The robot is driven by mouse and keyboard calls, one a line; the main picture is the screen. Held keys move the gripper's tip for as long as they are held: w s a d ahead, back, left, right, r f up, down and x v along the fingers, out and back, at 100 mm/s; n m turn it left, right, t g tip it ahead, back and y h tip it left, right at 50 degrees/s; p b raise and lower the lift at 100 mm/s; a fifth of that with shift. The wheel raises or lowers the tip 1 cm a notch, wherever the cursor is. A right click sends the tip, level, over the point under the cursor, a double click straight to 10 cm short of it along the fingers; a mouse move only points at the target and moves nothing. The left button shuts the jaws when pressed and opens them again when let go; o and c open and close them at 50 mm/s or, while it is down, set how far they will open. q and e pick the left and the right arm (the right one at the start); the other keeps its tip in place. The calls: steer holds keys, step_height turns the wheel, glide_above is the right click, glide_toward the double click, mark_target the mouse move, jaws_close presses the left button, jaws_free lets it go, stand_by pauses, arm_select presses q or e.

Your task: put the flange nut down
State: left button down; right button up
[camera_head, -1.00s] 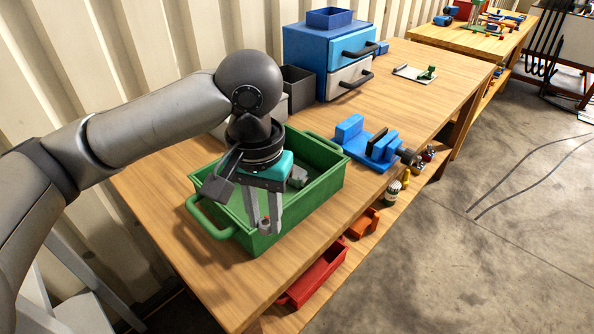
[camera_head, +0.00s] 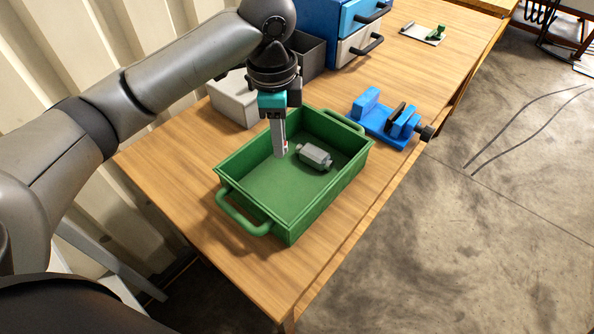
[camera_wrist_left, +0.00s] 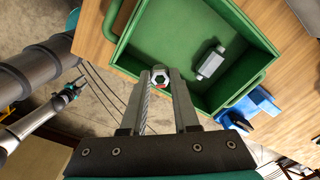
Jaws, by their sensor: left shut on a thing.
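The flange nut (camera_wrist_left: 159,77) is a small metal hex nut with a dark hole. In the left wrist view it sits between the two fingertips. My left gripper (camera_head: 280,152) is shut on it and points down over the inside of the green crate (camera_head: 240,177). The crate floor shows beyond the nut in the wrist view; I cannot tell the exact height above it. In the head view the fingers mostly hide the nut. My right gripper (camera_wrist_left: 76,86) shows small at the left of the wrist view; its fingers are too small to judge.
A grey block-like part (camera_head: 314,156) lies in the crate, right of my left gripper. A blue vise (camera_head: 386,120) stands beside the crate. Grey bins (camera_head: 235,99) and a blue drawer unit (camera_head: 352,38) stand behind. The crate floor toward the near left is free.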

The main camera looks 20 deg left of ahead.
arm_select(q)
steer(key=w+a+m+p, duration=0.1)
steer(key=m+p, duration=0.1)
steer(key=m, duration=0.6)
glide_above(278, 196)
step_height(278, 196, down, 14)
steer(key=shift+b, duration=0.45)
steer(key=shift+f+b, duration=0.45)
steer(key=shift+f, duration=2.15)
steer(key=shift+f, duration=0.1)
steer(key=c, duration=0.7)
jaws_free()
steer(key=shift+o, duration=0.2)
step_height(278, 196, up, 12)
steer(key=p, duration=0.2)
